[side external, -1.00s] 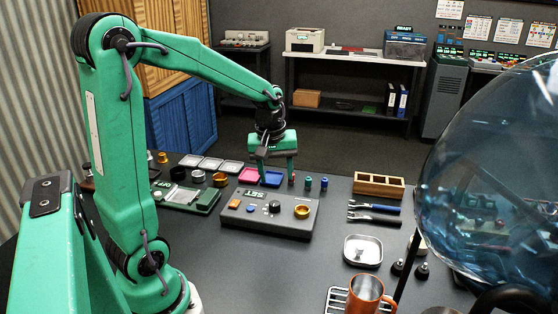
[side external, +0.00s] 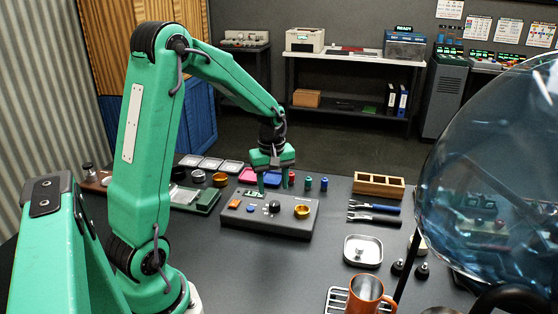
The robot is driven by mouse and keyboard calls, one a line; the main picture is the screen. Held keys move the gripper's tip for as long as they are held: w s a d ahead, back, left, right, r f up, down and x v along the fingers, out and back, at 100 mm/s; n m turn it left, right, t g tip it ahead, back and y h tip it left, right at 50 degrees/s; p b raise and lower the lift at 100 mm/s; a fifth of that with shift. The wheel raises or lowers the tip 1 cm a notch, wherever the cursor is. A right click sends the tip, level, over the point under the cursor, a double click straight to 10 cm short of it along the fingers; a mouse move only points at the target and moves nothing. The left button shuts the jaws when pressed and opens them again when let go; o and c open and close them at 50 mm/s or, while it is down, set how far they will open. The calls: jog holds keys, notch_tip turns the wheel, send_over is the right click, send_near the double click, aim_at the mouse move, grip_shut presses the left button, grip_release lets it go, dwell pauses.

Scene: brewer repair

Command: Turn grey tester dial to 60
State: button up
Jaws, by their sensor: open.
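The grey tester (side external: 278,226) lies on the dark bench in the middle of the side external view. Its dark dial (side external: 275,207) stands on the top face, right of centre, and the dial's pointer is too small to read. A small display (side external: 254,195) sits at the tester's back left; its digits are not legible. My gripper (side external: 275,187) is open and empty, fingers pointing down, close to the tester's back edge and behind the dial in the picture. The fingers appear apart from the dial; their exact height above the tester I cannot tell.
A brass cup (side external: 302,211) sits on the tester right of the dial.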

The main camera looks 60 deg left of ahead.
aim_at(274, 203)
jog(key=shift+w+f, duration=0.15)
jog(key=shift+f, duration=2.85)
jog(key=shift+c, duration=0.2)
jog(key=c, duration=0.9)
